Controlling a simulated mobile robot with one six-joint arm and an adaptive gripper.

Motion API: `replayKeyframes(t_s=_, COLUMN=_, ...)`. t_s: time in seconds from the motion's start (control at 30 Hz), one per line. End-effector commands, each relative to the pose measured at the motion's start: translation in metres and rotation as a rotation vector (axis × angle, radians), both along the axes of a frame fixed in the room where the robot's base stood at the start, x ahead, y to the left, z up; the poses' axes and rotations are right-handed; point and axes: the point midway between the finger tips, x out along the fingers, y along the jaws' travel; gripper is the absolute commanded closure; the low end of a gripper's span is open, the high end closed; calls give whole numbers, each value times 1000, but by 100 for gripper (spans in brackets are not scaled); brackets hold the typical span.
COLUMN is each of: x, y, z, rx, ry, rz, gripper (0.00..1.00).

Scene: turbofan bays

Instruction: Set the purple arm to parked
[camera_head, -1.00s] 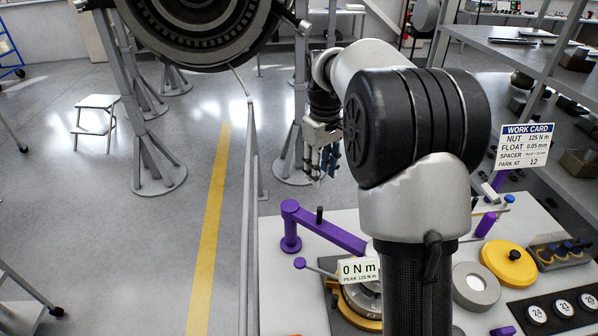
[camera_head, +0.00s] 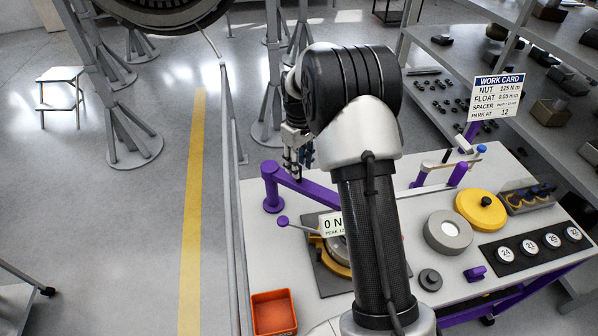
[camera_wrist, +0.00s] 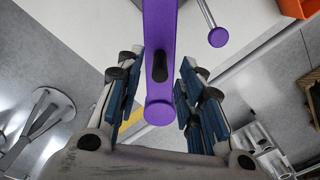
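The purple arm (camera_head: 308,187) runs across the back left of the bench from a round purple post (camera_head: 272,195), and its right part goes behind my arm. In the wrist view the purple arm (camera_wrist: 160,30) runs down the middle, with a dark upright knob (camera_wrist: 160,66) near its rounded end. My gripper (camera_head: 298,160) is above the purple arm, near the post. In the wrist view my gripper (camera_wrist: 160,92) is open, with its blue-padded fingers on either side of the arm and knob. No contact is visible.
A thin lever with a purple ball (camera_head: 283,221) and a torque sign (camera_head: 332,225) stand by the ring fixture, partly hidden. An orange bin (camera_head: 274,313) is at the front left. A work card (camera_head: 499,97), yellow disc (camera_head: 481,210) and grey ring (camera_head: 448,232) are at right.

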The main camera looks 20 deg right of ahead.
Motion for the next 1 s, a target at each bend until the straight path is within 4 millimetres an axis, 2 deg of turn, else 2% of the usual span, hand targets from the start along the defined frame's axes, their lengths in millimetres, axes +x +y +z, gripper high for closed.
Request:
replayKeyframes(t_s=0.1, x=0, y=0, z=-19, rx=0, ry=2, rz=0, gripper=65)
replayKeyframes(t_s=0.23, x=0, y=0, z=-30, rx=0, ry=0, rz=0, gripper=65)
replayKeyframes(t_s=0.6, x=0, y=0, z=-34, rx=0, ry=0, rz=0, gripper=66)
replayKeyframes(t_s=1.0, x=0, y=0, z=-34, rx=0, ry=0, rz=0, gripper=93)
